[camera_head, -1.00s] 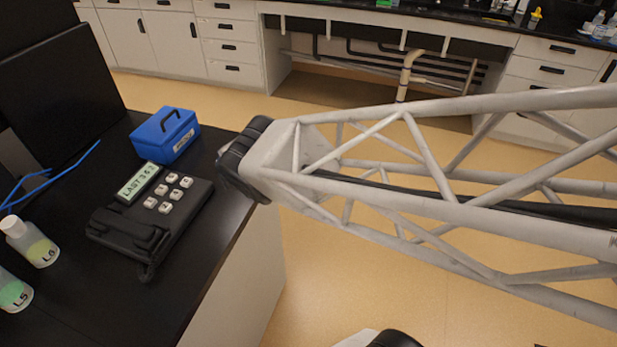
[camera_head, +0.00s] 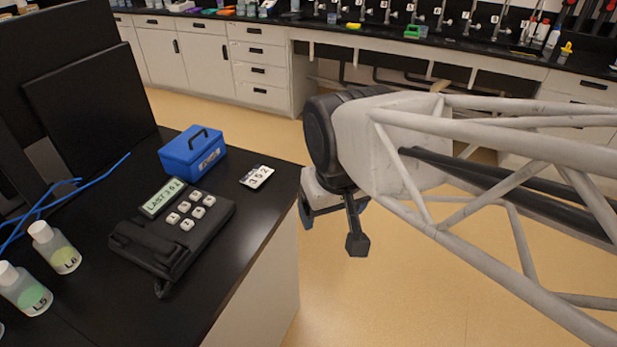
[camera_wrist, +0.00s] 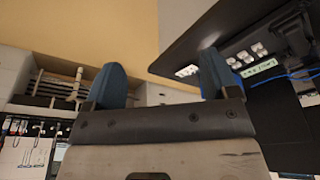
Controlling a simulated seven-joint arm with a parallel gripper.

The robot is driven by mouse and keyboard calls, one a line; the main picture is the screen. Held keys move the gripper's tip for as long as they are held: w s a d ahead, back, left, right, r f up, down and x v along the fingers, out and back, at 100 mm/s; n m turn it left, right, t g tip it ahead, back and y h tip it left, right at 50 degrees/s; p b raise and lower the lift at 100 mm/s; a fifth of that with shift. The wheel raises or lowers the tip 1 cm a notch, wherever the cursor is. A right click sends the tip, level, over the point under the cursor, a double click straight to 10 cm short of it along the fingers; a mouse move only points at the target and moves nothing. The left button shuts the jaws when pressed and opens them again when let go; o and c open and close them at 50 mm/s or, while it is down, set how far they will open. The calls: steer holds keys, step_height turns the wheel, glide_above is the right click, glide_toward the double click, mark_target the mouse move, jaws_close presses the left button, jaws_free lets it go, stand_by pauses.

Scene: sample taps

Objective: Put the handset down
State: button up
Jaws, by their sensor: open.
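The black handset (camera_head: 150,247) lies across the front left side of the black desk phone (camera_head: 207,232), seemingly resting in its cradle. The phone has white keys and a lit display (camera_head: 163,198) starting with "LAST". My gripper (camera_head: 331,231) is off the right edge of the bench, over the floor, well apart from the phone. In the wrist view its two blue fingers (camera_wrist: 164,82) stand wide apart with nothing between them. The phone's keys (camera_wrist: 247,54) and the handset (camera_wrist: 292,28) show at the upper right there.
A blue box with a handle (camera_head: 192,153) and a small number card (camera_head: 257,177) sit behind the phone. Bottles (camera_head: 57,249) stand on the left near blue cables (camera_head: 75,193) and a dark monitor (camera_head: 90,100). Bare bench top (camera_head: 245,225) lies right of the phone.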

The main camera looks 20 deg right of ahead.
steer(key=shift+c, duration=1.3)
steer(key=n+y, duration=0.3)
steer(key=n, duration=0.6)
glide_above(153, 239)
step_height(153, 239, down, 10)
steer(key=shift+f, duration=0.25)
steer(key=shift+f, duration=0.1)
